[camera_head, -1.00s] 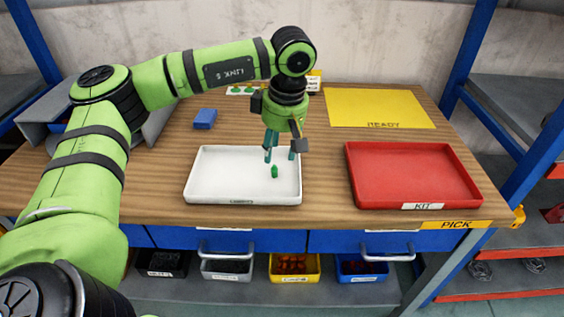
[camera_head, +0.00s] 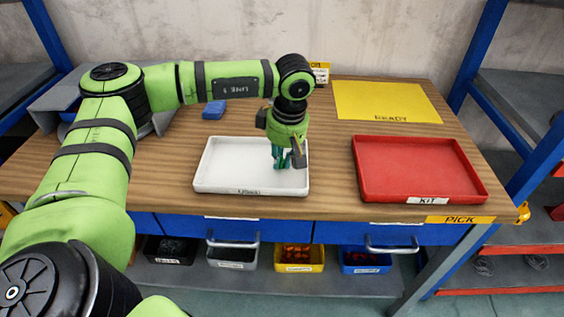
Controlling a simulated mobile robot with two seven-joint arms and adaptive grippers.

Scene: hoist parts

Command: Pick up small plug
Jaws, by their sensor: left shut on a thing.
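My left gripper (camera_head: 283,163) points down over the right half of the white tray (camera_head: 232,165). Its teal fingers are close together, shut on the small green plug, low over the tray floor. The plug is hidden by the fingers or too small to tell apart from them. I cannot tell whether it still touches the tray. The rest of the tray floor looks empty. My right gripper is not in view.
An empty red tray (camera_head: 420,168) labelled KIT stands to the right, with a yellow READY mat (camera_head: 385,100) behind it. A blue block (camera_head: 214,110) lies behind the white tray. Bins with parts, such as a yellow one (camera_head: 298,258), stand below the table.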

